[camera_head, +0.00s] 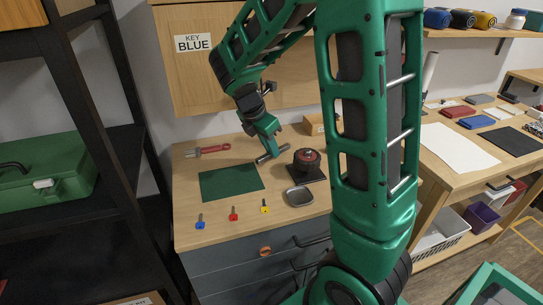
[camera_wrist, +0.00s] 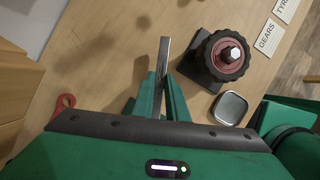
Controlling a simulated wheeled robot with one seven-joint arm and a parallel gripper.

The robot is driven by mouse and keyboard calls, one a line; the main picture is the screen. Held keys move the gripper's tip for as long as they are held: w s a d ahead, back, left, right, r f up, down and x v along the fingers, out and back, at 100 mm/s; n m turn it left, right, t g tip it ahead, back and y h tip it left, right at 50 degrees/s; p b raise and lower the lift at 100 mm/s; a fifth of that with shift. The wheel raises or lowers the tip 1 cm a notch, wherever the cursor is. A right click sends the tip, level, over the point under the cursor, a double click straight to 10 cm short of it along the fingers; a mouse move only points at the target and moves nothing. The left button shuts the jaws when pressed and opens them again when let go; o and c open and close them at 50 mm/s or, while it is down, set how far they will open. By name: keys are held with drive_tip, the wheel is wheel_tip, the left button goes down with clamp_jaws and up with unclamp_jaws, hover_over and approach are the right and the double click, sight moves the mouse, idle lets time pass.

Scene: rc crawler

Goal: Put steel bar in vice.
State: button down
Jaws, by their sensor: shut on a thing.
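My gripper (camera_head: 268,148) is low over the wooden worktop, near its back middle. It also shows in the wrist view (camera_wrist: 160,82), shut on a grey steel bar (camera_wrist: 164,50). The bar sticks out beyond the fingertips, and its near part is between the fingers. In the head view the bar (camera_head: 262,159) lies across the fingertips; I cannot tell whether it touches the worktop. To its right, a knobbly black wheel with a red hub and a hex nut (camera_wrist: 229,54) sits on a dark block (camera_wrist: 196,66). I cannot clearly make out a vice.
A green mat (camera_head: 230,182), a red-handled tool (camera_head: 213,148) and several coloured keys (camera_head: 233,213) lie to the left and front. A metal dish (camera_head: 299,196) is in front of the wheel. A wooden cabinet (camera_head: 185,75) hangs above. A black shelf (camera_head: 118,145) stands left.

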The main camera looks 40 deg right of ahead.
drive_tip(key=shift+w+d, duration=0.15)
drive_tip(key=shift+d, duration=1)
drive_tip(key=shift+f, duration=1.75)
drive_tip(key=shift+f, duration=0.1)
drive_tip(key=c, duration=2)
unclamp_jaws()
drive_tip(key=shift+a+r, duration=0.25)
drive_tip(key=shift+r, duration=0.35)
drive_tip(key=v, duration=0.4)
drive_tip(key=shift+a+r, duration=0.1)
drive_tip(key=shift+a, duration=0.1)
drive_tip(key=a, duration=0.3)
drive_tip(key=s+a, duration=0.1)
drive_tip(key=a, duration=0.7)
drive_tip(key=shift+s+a, duration=0.2)
drive_tip(key=shift+s, duration=0.05)
